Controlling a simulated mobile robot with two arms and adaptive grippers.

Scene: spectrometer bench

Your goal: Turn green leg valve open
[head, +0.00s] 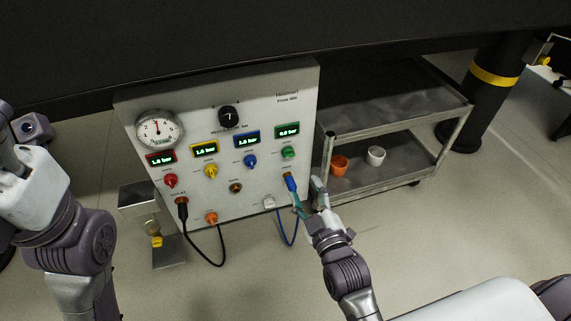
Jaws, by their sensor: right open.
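The green leg valve (288,152) is a small green knob at the right side of the grey panel (222,100).
Red (171,181), yellow (211,171) and blue (250,161) knobs sit left of the green one. A black cable (208,256) and a blue cable (288,240) hang below the panel. A metal cart (392,131) with cups stands right.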

